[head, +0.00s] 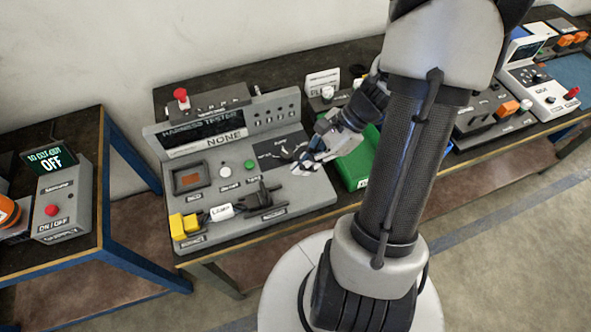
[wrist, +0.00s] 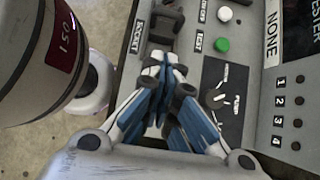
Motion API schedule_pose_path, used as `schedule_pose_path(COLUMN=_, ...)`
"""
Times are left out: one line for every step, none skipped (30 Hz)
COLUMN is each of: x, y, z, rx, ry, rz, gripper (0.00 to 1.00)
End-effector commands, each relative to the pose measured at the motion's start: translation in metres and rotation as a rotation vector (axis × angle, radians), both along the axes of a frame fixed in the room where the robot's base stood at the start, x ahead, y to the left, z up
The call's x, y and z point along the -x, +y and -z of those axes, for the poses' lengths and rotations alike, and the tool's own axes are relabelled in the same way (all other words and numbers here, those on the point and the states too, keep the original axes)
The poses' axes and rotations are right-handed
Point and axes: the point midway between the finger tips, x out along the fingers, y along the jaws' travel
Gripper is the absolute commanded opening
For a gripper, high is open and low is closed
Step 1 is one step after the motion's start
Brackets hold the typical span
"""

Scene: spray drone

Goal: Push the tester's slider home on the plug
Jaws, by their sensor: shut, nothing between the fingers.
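The harness tester (head: 310,197) is a grey console on the bench. A black slider assembly (head: 263,195) stands near its front edge by the socket label, and it also shows in the wrist view (wrist: 166,22). A white-tagged lead (head: 222,212) runs from yellow blocks (head: 184,226) toward this assembly. The plug itself is too small to tell apart from the black parts there. My gripper (head: 306,165) is shut and empty, right of the slider assembly. In the wrist view its blue and white fingers (wrist: 164,62) are just below the black parts; contact cannot be told.
The tester has a green button (head: 249,164), a white button and a dial panel (head: 281,150); its display reads NONE. A green tray (head: 358,160) lies to the right, partly behind my arm. A separate cut-out box (head: 62,200) stands on the left table.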

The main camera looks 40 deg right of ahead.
Motion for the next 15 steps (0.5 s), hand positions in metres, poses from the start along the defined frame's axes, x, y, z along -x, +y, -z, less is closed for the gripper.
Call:
schedule_pose_path(x=0.001, y=-0.008, z=-0.014, rx=0.002, ry=-0.002, rz=0.002, gripper=0.0)
schedule_pose_path(x=0.003, y=-0.012, z=-0.019, rx=0.001, ry=-0.001, rz=0.001, gripper=0.0)
schedule_pose_path(x=0.004, y=-0.017, z=-0.025, rx=0.002, ry=-0.003, rz=0.001, gripper=0.0)
schedule_pose_path(x=0.005, y=-0.02, z=-0.03, rx=0.0, ry=-0.001, rz=0.0, gripper=0.0)
schedule_pose_path(x=0.006, y=-0.024, z=-0.033, rx=0.001, ry=-0.001, rz=0.0, gripper=0.0)
schedule_pose_path(x=0.008, y=-0.028, z=-0.038, rx=0.0, ry=-0.001, rz=0.001, gripper=0.0)
schedule_pose_path(x=0.008, y=-0.03, z=-0.041, rx=0.0, ry=-0.001, rz=0.001, gripper=0.0)
schedule_pose_path(x=0.009, y=-0.033, z=-0.044, rx=0.0, ry=0.0, rz=0.0, gripper=0.0)
schedule_pose_path(x=0.01, y=-0.035, z=-0.047, rx=0.0, ry=0.0, rz=0.0, gripper=0.0)
schedule_pose_path(x=0.011, y=-0.037, z=-0.049, rx=-0.001, ry=0.0, rz=0.001, gripper=0.0)
schedule_pose_path(x=0.011, y=-0.038, z=-0.05, rx=-0.001, ry=0.0, rz=-0.001, gripper=0.0)
schedule_pose_path(x=0.011, y=-0.04, z=-0.052, rx=-0.001, ry=0.0, rz=-0.001, gripper=0.0)
schedule_pose_path(x=0.012, y=-0.04, z=-0.053, rx=-0.001, ry=0.0, rz=-0.001, gripper=0.0)
schedule_pose_path(x=0.012, y=-0.041, z=-0.053, rx=-0.001, ry=0.0, rz=-0.001, gripper=0.0)
schedule_pose_path(x=0.012, y=-0.041, z=-0.053, rx=-0.001, ry=0.001, rz=-0.001, gripper=0.0)
